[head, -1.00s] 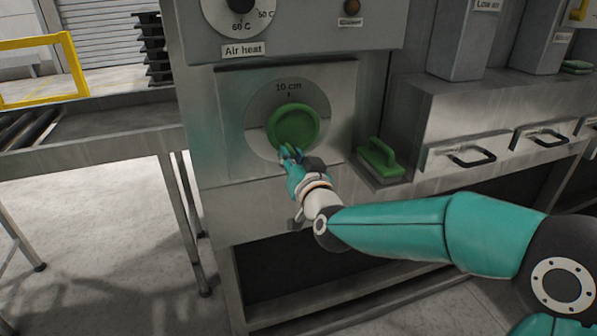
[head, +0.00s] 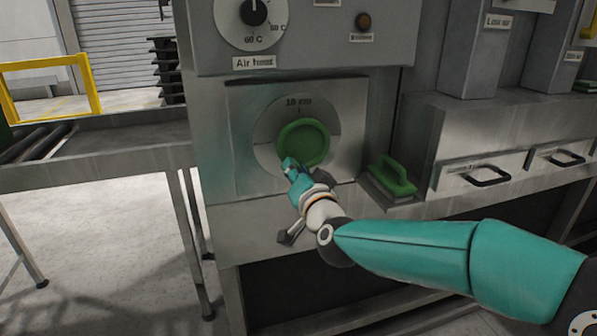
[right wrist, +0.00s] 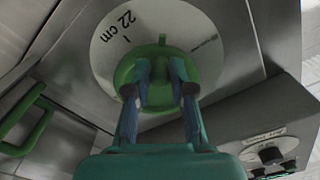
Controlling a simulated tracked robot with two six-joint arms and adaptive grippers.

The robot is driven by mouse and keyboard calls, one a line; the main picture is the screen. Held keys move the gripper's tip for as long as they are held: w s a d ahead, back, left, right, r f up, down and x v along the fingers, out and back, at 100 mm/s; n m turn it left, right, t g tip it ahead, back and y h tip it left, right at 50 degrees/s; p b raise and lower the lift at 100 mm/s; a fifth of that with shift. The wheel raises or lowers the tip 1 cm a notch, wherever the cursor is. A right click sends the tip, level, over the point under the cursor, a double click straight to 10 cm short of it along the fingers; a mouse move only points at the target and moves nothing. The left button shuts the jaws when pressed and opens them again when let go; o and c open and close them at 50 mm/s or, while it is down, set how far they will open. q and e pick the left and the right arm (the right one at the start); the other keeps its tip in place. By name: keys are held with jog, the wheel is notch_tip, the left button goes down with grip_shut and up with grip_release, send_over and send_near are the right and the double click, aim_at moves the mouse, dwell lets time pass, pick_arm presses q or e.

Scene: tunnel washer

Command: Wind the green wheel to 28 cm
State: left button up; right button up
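The green wheel (head: 304,141) sits on a round pale dial plate (head: 268,125) on the machine's front panel. It also shows in the right wrist view (right wrist: 126,73). The dial's label reads 22 cm in the right wrist view (right wrist: 118,26); in the head view it is too blurred to read surely. My right gripper (head: 288,165) is at the wheel's lower left edge. In the right wrist view its two fingers (right wrist: 160,72) stand either side of a green part of the wheel and appear closed on it. My left gripper is not in view.
A green-handled brush or block (head: 391,178) lies on the ledge right of the wheel. An air heat dial (head: 252,14) is above. Drawers with black handles (head: 488,177) are at the right. A conveyor table (head: 120,140) and yellow rail (head: 50,66) are at the left.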

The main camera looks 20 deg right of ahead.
jog(key=o, duration=0.4)
jog(key=shift+a+r, duration=0.1)
jog(key=shift+r, duration=0.05)
jog(key=shift+o, duration=0.2)
jog(key=shift+s, duration=0.1)
jog(key=s, duration=1.1)
jog(key=shift+s+d, duration=0.3)
jog(key=shift+s, duration=0.1)
jog(key=shift+f, duration=0.2)
